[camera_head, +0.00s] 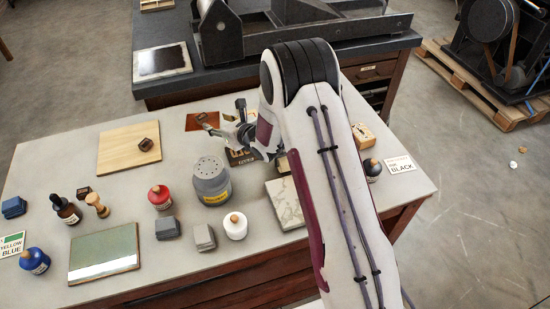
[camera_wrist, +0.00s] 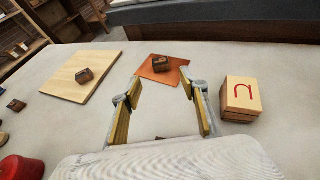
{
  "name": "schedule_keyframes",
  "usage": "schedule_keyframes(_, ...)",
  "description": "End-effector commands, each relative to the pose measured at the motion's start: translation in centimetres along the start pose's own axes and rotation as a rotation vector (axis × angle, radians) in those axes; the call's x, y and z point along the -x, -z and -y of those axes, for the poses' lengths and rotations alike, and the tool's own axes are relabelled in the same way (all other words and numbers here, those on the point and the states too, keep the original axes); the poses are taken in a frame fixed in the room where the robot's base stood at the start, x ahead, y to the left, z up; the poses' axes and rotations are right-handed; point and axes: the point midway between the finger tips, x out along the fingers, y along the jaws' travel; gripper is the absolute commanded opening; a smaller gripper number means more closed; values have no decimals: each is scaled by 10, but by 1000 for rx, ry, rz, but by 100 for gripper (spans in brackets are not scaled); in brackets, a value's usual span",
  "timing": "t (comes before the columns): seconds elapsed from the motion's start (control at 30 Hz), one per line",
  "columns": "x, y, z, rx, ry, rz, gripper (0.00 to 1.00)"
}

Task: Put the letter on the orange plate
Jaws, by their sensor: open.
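The orange plate (camera_head: 192,124) lies flat at the back of the grey table; in the wrist view (camera_wrist: 150,75) it is just ahead of my fingers. A small dark brown letter block (camera_wrist: 161,64) sits on its far part, and this block also shows in the head view (camera_head: 201,117). My gripper (camera_wrist: 162,86) is open, with one finger on each side of the view and nothing between them. The block is beyond the fingertips, apart from them. Which character it bears is too small to read.
A wooden board (camera_wrist: 66,84) with another brown block (camera_wrist: 84,75) lies left of the plate. A wooden box with a red character (camera_wrist: 241,94) stands right of my fingers. Nearer are a grey canister (camera_head: 211,184) and several small bottles. The table between board and plate is clear.

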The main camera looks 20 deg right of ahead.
Motion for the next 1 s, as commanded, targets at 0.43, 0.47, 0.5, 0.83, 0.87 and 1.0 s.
schedule_keyframes(0.43,31,-38,14,-246,76,-44,44)
schedule_keyframes(0.47,36,-43,16,-279,86,-48,44)
schedule_keyframes(0.5,42,-49,18,-324,100,-54,44)
schedule_keyframes(0.83,102,-87,30,-721,230,-86,44)
schedule_keyframes(0.87,108,-90,31,-757,242,-86,44)
schedule_keyframes(1.0,137,-102,33,-929,300,-85,44)
